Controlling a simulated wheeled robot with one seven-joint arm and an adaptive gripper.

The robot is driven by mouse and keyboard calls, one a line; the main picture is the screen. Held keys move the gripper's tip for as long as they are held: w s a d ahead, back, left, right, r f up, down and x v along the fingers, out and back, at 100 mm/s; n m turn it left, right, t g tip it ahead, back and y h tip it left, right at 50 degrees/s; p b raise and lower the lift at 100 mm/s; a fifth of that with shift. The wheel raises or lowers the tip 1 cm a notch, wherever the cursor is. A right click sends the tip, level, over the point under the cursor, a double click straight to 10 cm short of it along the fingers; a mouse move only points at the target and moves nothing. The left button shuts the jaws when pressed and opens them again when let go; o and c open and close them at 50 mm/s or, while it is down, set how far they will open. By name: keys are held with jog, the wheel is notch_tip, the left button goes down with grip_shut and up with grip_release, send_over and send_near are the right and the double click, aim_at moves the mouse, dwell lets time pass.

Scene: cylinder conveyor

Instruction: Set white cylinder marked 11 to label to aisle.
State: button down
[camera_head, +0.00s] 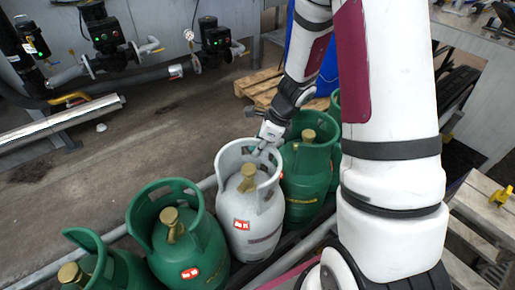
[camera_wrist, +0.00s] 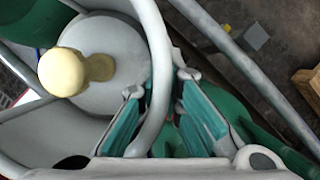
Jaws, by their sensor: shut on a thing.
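The white cylinder (camera_head: 262,222) stands upright in the row between green cylinders, with a brass valve (camera_head: 248,178) inside its round collar. A small red label (camera_head: 241,224) on its body faces my body camera; its marking is too small to read surely. My gripper (camera_head: 266,146) is at the far right part of the collar. In the wrist view, my gripper's teal-padded fingers (camera_wrist: 160,88) sit on either side of the collar's rim (camera_wrist: 158,45), shut on it. The valve (camera_wrist: 75,70) shows left of the fingers.
Green cylinders stand close on both sides: one at left (camera_head: 185,250), one at right (camera_head: 307,175). A conveyor rail (camera_head: 207,183) runs along the row. Wooden pallets (camera_head: 262,85) and piped machinery (camera_head: 110,40) are behind. Bare floor (camera_head: 140,140) lies beyond the rail.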

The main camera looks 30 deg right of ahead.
jog(key=c, duration=1.7)
grip_release()
jog(key=v, duration=1.2)
